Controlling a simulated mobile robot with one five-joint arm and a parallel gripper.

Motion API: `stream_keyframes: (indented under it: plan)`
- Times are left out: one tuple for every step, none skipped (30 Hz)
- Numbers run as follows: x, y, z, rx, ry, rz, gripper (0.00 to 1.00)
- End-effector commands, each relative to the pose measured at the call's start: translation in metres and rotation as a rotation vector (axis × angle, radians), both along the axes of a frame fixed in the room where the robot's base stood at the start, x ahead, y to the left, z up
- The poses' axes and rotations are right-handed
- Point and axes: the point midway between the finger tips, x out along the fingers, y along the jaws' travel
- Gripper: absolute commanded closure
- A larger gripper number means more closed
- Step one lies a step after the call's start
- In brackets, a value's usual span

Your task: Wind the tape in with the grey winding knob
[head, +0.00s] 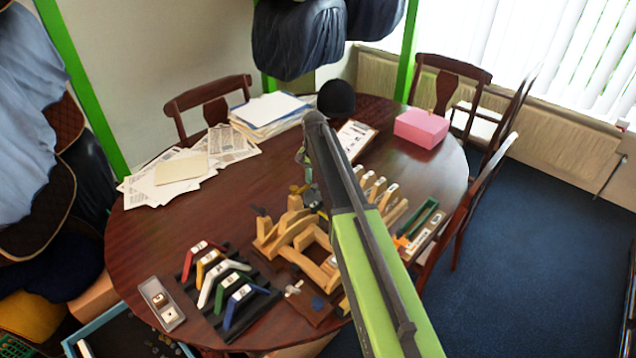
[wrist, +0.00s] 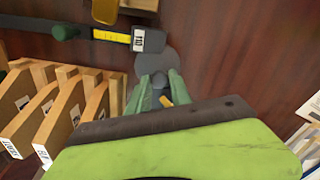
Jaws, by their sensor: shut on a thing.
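In the wrist view the tape case (wrist: 148,40) is dark grey with a white label. A short yellow tape (wrist: 111,35) runs out of it to the left, towards a dark green piece (wrist: 65,32). A grey disc (wrist: 154,61) lies just below the case. My gripper (wrist: 160,88) has its green fingers on either side of the grey winding knob (wrist: 158,79), shut on it. The lower part of the knob is partly hidden between the fingers. In the head view my arm hides the gripper and most of this spot.
Wooden labelled pieces (wrist: 45,115) stand close left of my gripper. In the head view a wooden stand (head: 296,238) and coloured angle pieces (head: 222,275) fill the front. Papers (head: 185,165), a black dome (head: 336,97) and a pink box (head: 422,128) lie farther back. Bare tabletop shows right of my gripper.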

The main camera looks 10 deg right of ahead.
Motion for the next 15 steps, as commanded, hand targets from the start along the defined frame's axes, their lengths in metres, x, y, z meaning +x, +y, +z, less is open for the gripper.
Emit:
stream_keyframes:
  plan:
    - [0.0025, -0.0005, 0.0003, -0.001, -0.007, -0.044, 1.00]
    - [0.0025, -0.0005, 0.0003, -0.001, -0.007, -0.072, 1.00]
    - [0.0025, -0.0005, 0.0003, -0.001, -0.007, -0.110, 1.00]
    - [0.0025, -0.0005, 0.0003, -0.001, -0.007, -0.138, 1.00]
    - [0.0025, -0.0003, 0.0003, -0.001, -0.007, -0.167, 1.00]
    - [0.0025, -0.0003, 0.0003, 0.000, -0.007, -0.204, 1.00]
    - [0.0025, -0.0003, 0.0003, 0.000, -0.007, -0.233, 1.00]
    - [0.0025, -0.0002, 0.0003, 0.000, -0.007, -0.262, 1.00]
    - [0.0025, -0.0002, 0.0003, 0.000, -0.007, -0.299, 1.00]
    - [0.0025, -0.0002, 0.0003, 0.000, -0.007, -0.328, 1.00]
    - [0.0025, -0.0002, 0.0003, 0.000, -0.007, -0.357, 1.00]
    - [0.0025, -0.0001, 0.0003, 0.001, -0.007, -0.394, 1.00]
    - [0.0025, -0.0001, 0.0003, 0.001, -0.007, -0.423, 1.00]
    - [0.0026, 0.0000, 0.0003, 0.001, -0.007, -0.451, 1.00]
    - [0.0026, 0.0000, 0.0003, 0.001, -0.007, -0.488, 1.00]
